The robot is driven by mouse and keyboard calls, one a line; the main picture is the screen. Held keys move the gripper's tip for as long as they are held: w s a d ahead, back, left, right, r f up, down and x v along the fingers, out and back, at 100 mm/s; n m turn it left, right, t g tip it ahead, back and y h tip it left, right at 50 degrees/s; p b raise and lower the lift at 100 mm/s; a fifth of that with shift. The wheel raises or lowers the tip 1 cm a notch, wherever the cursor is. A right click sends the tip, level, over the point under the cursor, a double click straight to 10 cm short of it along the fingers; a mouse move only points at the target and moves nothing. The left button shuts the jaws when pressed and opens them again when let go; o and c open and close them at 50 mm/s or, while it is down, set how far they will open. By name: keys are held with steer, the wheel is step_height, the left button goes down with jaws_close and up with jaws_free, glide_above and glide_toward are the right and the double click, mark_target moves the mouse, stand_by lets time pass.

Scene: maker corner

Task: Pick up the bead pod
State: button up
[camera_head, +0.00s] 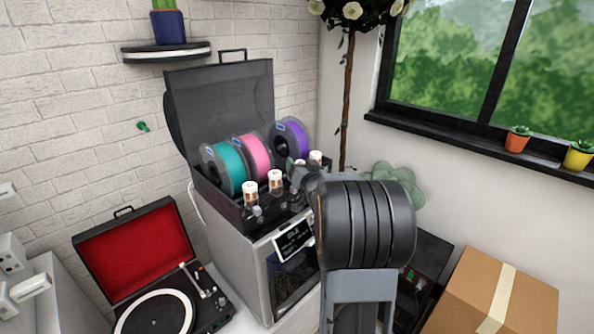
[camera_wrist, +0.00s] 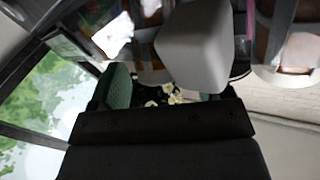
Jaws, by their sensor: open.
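Several small jars with white caps and orange labels stand on the black top of the grey machine in the head view. One is at the left (camera_head: 249,191), one in the middle (camera_head: 275,181), and one at the back right (camera_head: 316,158). They look like pods, but I cannot tell which is the bead pod. My gripper (camera_head: 303,180) is at the right end of this row, partly hidden by my dark arm. In the wrist view my gripper (camera_wrist: 170,88) is open, with a greenish pad at left. A blurred pale grey block overlaps its right side; I cannot tell what it is.
Teal (camera_head: 224,168), pink (camera_head: 252,158) and purple (camera_head: 291,142) spools stand behind the jars, before the raised dark lid (camera_head: 220,90). A red-lined record player (camera_head: 130,250) is at left, a cardboard box (camera_head: 500,290) at right. A flowering tree's trunk (camera_head: 348,100) rises behind.

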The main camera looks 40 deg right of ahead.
steer(key=shift+w+d, duration=0.1)
steer(key=shift+w, duration=0.25)
steer(key=c, duration=1.1)
steer(key=shift+r, duration=0.1)
